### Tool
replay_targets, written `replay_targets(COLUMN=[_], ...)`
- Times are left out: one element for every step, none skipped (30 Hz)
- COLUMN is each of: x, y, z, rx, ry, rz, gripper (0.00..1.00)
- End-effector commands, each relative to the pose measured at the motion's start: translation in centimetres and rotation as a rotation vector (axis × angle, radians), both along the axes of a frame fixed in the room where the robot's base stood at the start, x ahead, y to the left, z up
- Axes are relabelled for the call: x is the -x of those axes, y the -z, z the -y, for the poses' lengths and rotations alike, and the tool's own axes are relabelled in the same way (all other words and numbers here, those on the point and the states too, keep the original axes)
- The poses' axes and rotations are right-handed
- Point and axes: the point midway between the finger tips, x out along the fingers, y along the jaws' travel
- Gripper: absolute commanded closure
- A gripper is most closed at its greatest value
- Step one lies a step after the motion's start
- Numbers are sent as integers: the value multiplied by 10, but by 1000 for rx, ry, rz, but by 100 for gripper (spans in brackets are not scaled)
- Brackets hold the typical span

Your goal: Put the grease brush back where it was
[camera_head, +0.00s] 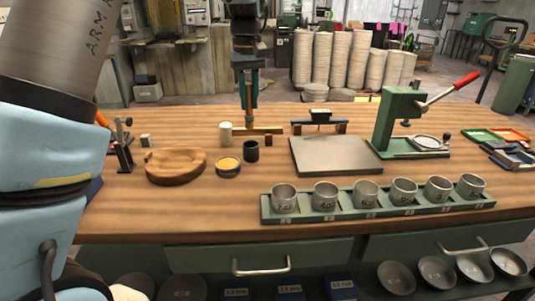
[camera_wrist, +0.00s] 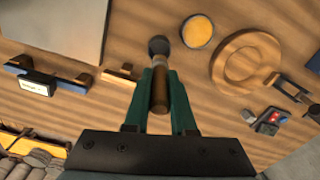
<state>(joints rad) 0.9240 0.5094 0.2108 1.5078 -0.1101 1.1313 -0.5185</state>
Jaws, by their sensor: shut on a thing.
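My gripper (camera_wrist: 160,80) is shut on the brown handle of the grease brush (camera_wrist: 159,95). In the head view my gripper (camera_head: 248,100) points down at the back of the bench, with the brush upright between its green fingers. A small dark cup (camera_head: 251,150) stands on the bench in front of the gripper. A tin of yellow grease (camera_head: 228,166) is beside it, to the left and nearer; it also shows in the wrist view (camera_wrist: 197,32). In the wrist view a dark round shape lies beyond the handle; I cannot tell whether it is bristles or the cup.
A round wooden form (camera_head: 175,165) stands left of the grease. A flat grey plate (camera_head: 335,155) and a green press with a red lever (camera_head: 402,115) are to the right. A green rack (camera_head: 375,203) of several metal cups is along the front. A white cylinder (camera_head: 225,133) stands near the gripper.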

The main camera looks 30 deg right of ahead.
Motion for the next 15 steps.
replay_targets(x=[0, 1, 1, 1, 1, 1, 1, 1, 1, 1, 1, 1, 1, 1, 1], y=[7, 12, 20, 26, 31, 38, 42, 47, 51, 53, 56, 59, 62, 67, 73], z=[0, -1, -1, -1, -1, -1, -1, -1, -1, 0, 0, 0, 0, -1, -1], rx=[-2, -4, -5, -5, -4, -4, -4, -4, -2, -2, -2, -2, -2, -4, -4], ry=[-1, -1, -2, -2, -1, -1, -1, 0, 0, 0, 0, 0, 0, 0, 0], rz=[-3, -4, -4, -4, -4, -3, -3, -3, -3, -3, -3, -2, -2, -3, -3], gripper=[100, 100, 100, 100, 100, 100, 100, 100, 100, 100, 100, 100, 100, 100, 100])
